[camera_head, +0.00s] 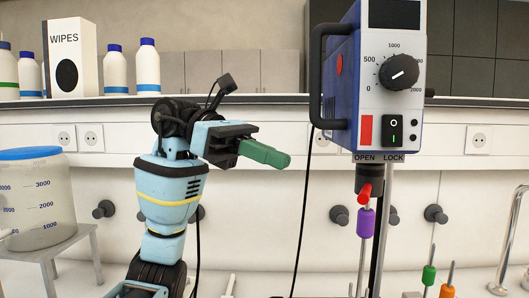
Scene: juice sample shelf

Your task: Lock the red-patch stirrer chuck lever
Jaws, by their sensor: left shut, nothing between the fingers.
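The stirrer (345,90) is a blue box with a pale front panel, a dial (399,73) and a red patch (366,130). Below it hangs a dark chuck (370,176), under the words OPEN and LOCK. A red lever (364,194) sticks out of the chuck; its tip lies below the OPEN side. A purple sleeve (365,222) on a shaft hangs just beneath the lever. My left gripper (286,160) has green fingers that are shut and empty. It is left of the chuck, apart from it, a little higher than the lever. My right gripper is not in view.
A black handle (316,75) juts from the stirrer's left side, and a support rod (386,225) stands behind the chuck. Green and orange-sleeved shafts (429,275) stand at lower right. Free air lies between my gripper and the chuck.

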